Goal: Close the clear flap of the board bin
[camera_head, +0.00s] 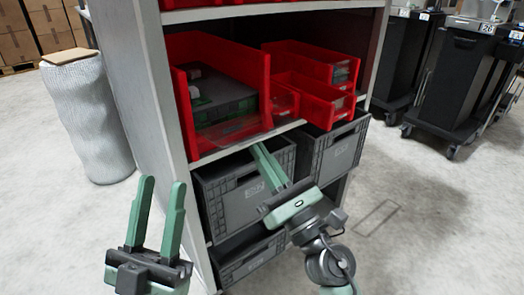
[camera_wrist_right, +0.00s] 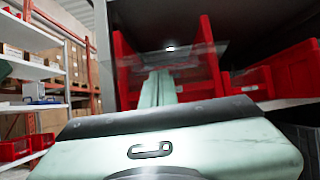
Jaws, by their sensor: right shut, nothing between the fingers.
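The red board bin (camera_head: 266,92) stands on the shelf with dark boards (camera_head: 222,101) inside. Its clear flap (camera_head: 228,130) is at the open front, faint and see-through, and appears to stick outward. In the right wrist view, the flap (camera_wrist_right: 190,58) shows as a pale sheet across the front of the red bin (camera_wrist_right: 207,62). My right gripper (camera_head: 262,149) is shut and empty, its fingertips just below and in front of the bin. In the wrist view its fingertips (camera_wrist_right: 159,77) reach up near the flap; contact cannot be told. My left gripper (camera_head: 163,182) is open and empty, left of the shelf.
Smaller red bins (camera_head: 312,98) stand to the right on the same shelf. Grey crates (camera_head: 240,200) fill the shelves below. A wrapped roll (camera_head: 88,120) stands left of the rack. Black wheeled carts (camera_head: 455,85) stand at the right. The floor in front is clear.

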